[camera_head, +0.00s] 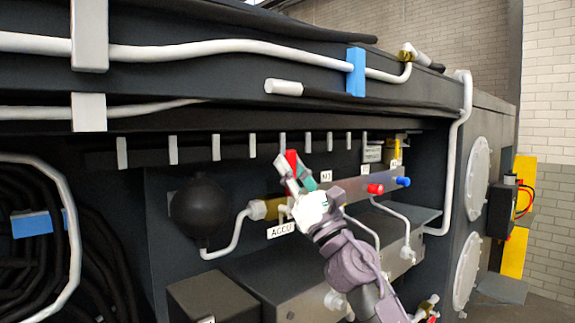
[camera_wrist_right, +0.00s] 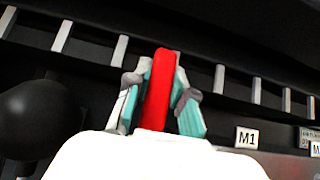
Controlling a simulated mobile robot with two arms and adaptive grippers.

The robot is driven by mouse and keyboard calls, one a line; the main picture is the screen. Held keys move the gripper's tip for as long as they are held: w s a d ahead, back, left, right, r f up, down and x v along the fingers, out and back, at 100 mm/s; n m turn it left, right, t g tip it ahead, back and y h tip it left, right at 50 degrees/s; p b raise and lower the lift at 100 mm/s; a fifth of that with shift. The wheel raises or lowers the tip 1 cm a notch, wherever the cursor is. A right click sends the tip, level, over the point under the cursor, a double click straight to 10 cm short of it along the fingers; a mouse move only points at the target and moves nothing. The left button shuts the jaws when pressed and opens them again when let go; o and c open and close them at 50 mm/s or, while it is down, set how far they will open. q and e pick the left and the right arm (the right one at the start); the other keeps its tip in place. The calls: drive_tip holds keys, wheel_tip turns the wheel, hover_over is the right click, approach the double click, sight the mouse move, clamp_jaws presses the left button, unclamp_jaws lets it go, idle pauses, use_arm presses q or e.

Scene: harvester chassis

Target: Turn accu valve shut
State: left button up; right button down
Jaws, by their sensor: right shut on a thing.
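The accu valve's red handle (camera_head: 292,162) stands upright above the brass fitting (camera_head: 268,208), by the "ACCU" label (camera_head: 281,230). My right gripper (camera_head: 294,175) is at the handle, with its fingers on either side of it. In the right wrist view the red handle (camera_wrist_right: 158,88) sits between the two teal-padded fingertips of the right gripper (camera_wrist_right: 158,100), which is shut on it. The valve body is partly hidden behind the gripper in the head view. My left gripper is not in view.
A black ball-shaped accumulator (camera_head: 200,207) is left of the valve. A manifold with a red knob (camera_head: 375,189) and a blue knob (camera_head: 403,182) runs to the right. A row of grey tabs (camera_head: 216,147) hangs just above. White pipes (camera_head: 235,236) run below.

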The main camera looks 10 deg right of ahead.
drive_tip(key=shift+d+m, duration=0.1)
drive_tip(key=shift+m, duration=0.2)
drive_tip(key=c, duration=1)
unclamp_jaws()
drive_tip(key=shift+w, duration=0.15)
drive_tip(key=v, duration=1.2)
drive_tip(key=shift+f, duration=0.1)
